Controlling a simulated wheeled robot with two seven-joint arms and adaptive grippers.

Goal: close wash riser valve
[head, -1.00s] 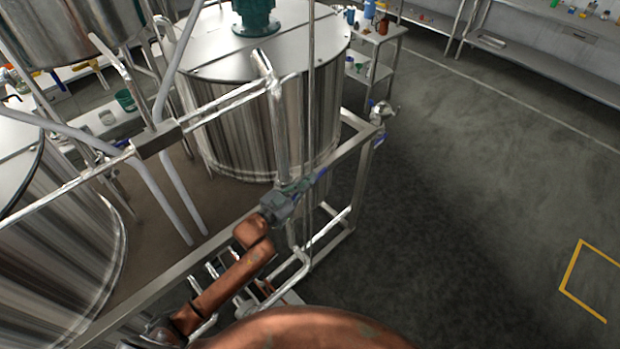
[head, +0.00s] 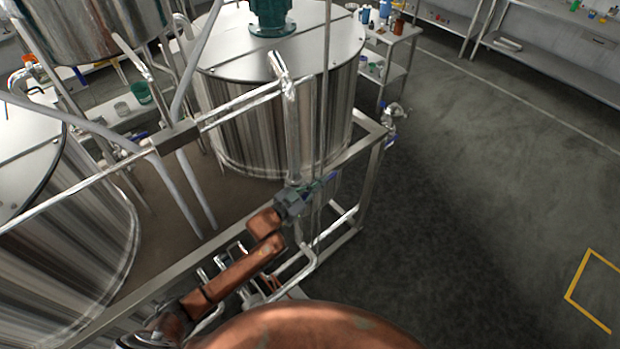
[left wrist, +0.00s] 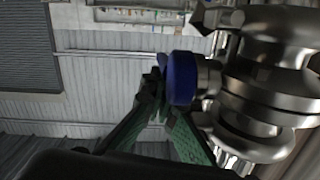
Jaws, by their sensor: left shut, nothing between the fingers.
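A blue valve handle (left wrist: 181,78) shows in the left wrist view, joined to a shiny metal valve body (left wrist: 268,80) at the right. My left gripper (left wrist: 160,92) has green fingers, shut and empty. Their tips are at the left side of the blue handle and overlap it in the picture; I cannot tell whether they touch. In the head view, my left gripper (head: 318,187) is beside the thin vertical pipe, low in front of the large steel tank (head: 250,135). The handle is mostly hidden there by the fingers. My right gripper is not in view.
A metal frame rail (head: 352,158) runs behind the gripper. Another blue-handled fitting (head: 391,128) sits at the frame's right corner. Pipes (head: 292,130) stand close to my left arm. A small table with bottles (head: 395,38) is at the back. The floor at right is clear.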

